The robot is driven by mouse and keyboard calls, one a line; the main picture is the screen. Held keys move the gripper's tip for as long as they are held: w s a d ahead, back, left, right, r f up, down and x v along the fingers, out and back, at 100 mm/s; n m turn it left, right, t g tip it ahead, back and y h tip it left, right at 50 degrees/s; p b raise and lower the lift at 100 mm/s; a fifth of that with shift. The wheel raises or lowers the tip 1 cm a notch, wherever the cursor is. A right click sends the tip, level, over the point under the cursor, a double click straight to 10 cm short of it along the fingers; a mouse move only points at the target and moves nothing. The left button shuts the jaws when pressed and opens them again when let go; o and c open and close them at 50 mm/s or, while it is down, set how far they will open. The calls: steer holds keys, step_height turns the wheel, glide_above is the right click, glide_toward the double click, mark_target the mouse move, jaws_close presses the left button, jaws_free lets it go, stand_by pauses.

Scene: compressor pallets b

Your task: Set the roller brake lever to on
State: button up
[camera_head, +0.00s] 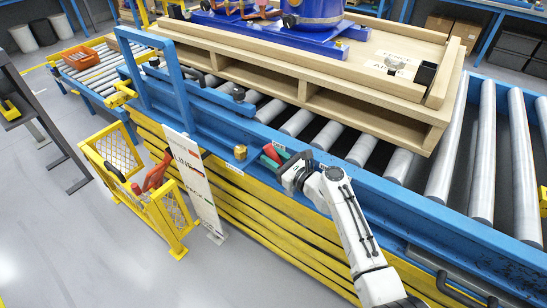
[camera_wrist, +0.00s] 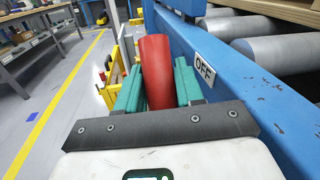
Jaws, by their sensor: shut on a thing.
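The roller brake lever has a red grip (camera_head: 271,153) at the side of the blue conveyor frame. It also shows as a thick red cylinder (camera_wrist: 156,68) in the wrist view. My gripper (camera_head: 274,156) is shut on this red grip, one green finger on each side in the wrist view (camera_wrist: 157,85). A white OFF label (camera_wrist: 204,68) is on the blue frame just right of the grip. The lever's lower end and pivot are hidden by the grip and my gripper.
The blue conveyor frame (camera_head: 420,205) runs along my arm, with metal rollers (camera_head: 437,165) behind it. A wooden pallet (camera_head: 330,105) with a blue machine rests on them. A yellow gate (camera_head: 165,215) and white sign (camera_head: 195,180) stand left; grey floor beyond is open.

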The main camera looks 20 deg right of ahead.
jaws_close()
